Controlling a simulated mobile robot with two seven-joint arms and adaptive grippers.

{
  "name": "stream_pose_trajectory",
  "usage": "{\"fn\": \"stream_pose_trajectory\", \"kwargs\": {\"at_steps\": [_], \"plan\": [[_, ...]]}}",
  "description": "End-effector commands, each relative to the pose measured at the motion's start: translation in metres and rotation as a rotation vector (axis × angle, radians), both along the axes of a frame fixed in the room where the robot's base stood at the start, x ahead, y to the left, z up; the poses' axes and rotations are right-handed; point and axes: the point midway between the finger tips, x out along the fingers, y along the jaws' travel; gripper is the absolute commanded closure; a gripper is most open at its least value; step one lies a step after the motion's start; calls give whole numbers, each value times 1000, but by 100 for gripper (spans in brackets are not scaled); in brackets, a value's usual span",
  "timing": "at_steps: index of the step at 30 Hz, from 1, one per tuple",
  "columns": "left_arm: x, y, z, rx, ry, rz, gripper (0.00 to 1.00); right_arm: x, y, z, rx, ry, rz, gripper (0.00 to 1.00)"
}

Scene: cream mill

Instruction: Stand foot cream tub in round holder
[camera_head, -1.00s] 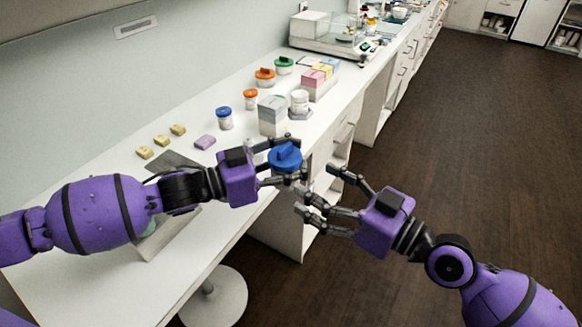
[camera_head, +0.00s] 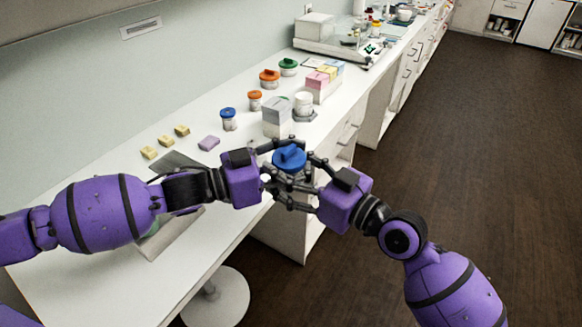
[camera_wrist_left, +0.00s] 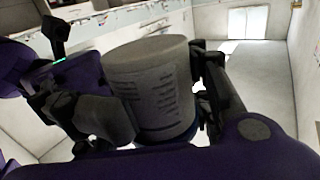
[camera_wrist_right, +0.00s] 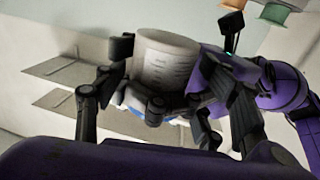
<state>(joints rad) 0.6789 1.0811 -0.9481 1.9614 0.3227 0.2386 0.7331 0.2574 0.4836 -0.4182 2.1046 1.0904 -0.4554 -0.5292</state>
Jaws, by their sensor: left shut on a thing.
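The tub with a blue lid (camera_head: 289,158) is up in the air off the table's front edge, lid up in the head view. Its pale body with lettering (camera_wrist_left: 152,85) fills the middle of the left wrist view and also shows in the right wrist view (camera_wrist_right: 164,62). My left gripper (camera_head: 303,168) is shut on the tub from the left. My right gripper (camera_head: 279,184) is open, its fingers spread around the tub from the right; whether they touch it is hidden.
A grey box (camera_head: 277,117) stands beside the white vessel. Orange-lidded tubs (camera_head: 269,79), another blue-lidded tub (camera_head: 228,119), a green-lidded tub (camera_head: 288,67), yellow blocks (camera_head: 165,141) and a lilac block (camera_head: 209,143) are on the table. A stool (camera_head: 222,296) stands below.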

Motion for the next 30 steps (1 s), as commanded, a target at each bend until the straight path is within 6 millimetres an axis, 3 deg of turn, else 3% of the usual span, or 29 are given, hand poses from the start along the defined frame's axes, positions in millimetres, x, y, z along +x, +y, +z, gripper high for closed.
{"fn": "stream_pose_trajectory", "kwargs": {"at_steps": [1,8,9,13,23,30], "plan": [[0,0,1,0,-1,0,100,0,0,0,0,0,0,47],[0,0,1,0,-1,-1,100,0,0,0,0,0,-1,77],[0,0,1,0,-1,-1,100,0,0,0,0,0,-1,48],[0,0,1,0,-1,-1,100,0,-1,0,0,0,-1,31],[0,0,1,-1,0,0,100,-1,-1,0,-1,-1,0,31],[0,0,1,0,-1,0,100,-15,-22,-1,-6,-1,-1,31]]}}
